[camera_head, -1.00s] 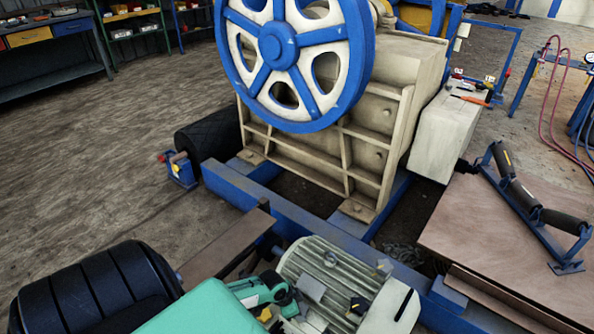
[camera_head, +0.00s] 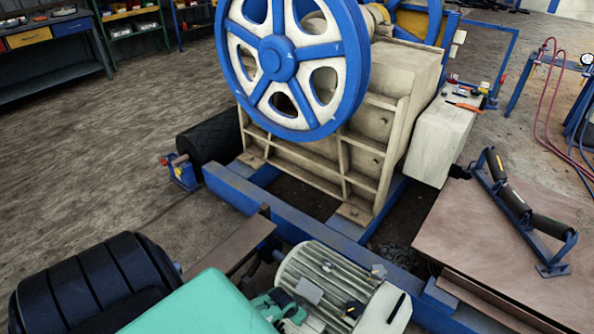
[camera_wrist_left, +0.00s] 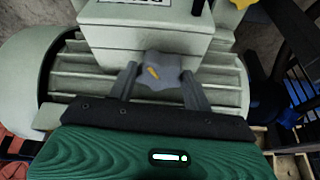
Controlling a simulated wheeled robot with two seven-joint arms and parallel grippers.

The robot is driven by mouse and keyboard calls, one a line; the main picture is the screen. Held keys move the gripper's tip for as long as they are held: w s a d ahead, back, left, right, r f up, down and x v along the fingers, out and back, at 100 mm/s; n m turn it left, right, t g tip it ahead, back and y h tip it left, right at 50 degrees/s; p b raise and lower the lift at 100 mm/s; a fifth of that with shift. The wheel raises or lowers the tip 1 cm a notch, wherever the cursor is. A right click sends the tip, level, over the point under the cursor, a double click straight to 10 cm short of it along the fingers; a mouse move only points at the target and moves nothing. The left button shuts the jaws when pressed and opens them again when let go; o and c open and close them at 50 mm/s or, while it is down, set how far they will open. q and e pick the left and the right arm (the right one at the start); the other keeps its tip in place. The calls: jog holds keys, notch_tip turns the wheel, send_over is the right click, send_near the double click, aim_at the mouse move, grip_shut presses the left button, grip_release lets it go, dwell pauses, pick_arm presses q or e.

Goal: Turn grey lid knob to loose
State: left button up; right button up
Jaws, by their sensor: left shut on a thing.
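In the left wrist view, a grey lobed knob (camera_wrist_left: 170,74) with an orange pointer mark sits beside a pale box (camera_wrist_left: 150,45) on the ribbed motor. My left gripper (camera_wrist_left: 158,74) is shut on the knob, one dark finger on each side of it. In the head view the same ribbed motor (camera_head: 312,262) lies at the bottom centre, with a teal part of my arm (camera_head: 205,305) to its left. The grip on the knob cannot be made out clearly there. My right gripper is not in view.
The crusher's blue and white flywheel (camera_head: 277,58) stands behind the motor. A blue frame beam (camera_head: 290,215) runs between them. A black ribbed roller (camera_head: 95,280) is at left. A roller bracket (camera_head: 525,215) lies on a brown board (camera_head: 480,230) at right.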

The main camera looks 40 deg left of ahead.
pick_arm(q)
jog(key=n+p, duration=0.1)
jog(key=n+y+p, duration=0.1)
jog(key=n, duration=0.1)
jog(key=n+y+p, duration=0.1)
jog(key=n, duration=0.1)
jog(key=shift+d, duration=0.35)
jog(key=shift+n+g, duration=0.4)
jog(key=shift+n, duration=0.5)
jog(key=shift+w+n+y, duration=0.1)
jog(key=shift+n+y, duration=0.4)
jog(key=shift+n, duration=0.3)
jog(key=shift+n+g, duration=0.3)
jog(key=shift+n, duration=0.1)
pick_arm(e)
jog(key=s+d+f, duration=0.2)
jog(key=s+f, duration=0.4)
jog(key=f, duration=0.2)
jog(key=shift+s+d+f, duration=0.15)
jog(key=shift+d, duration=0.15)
pick_arm(q)
jog(key=o, duration=0.7)
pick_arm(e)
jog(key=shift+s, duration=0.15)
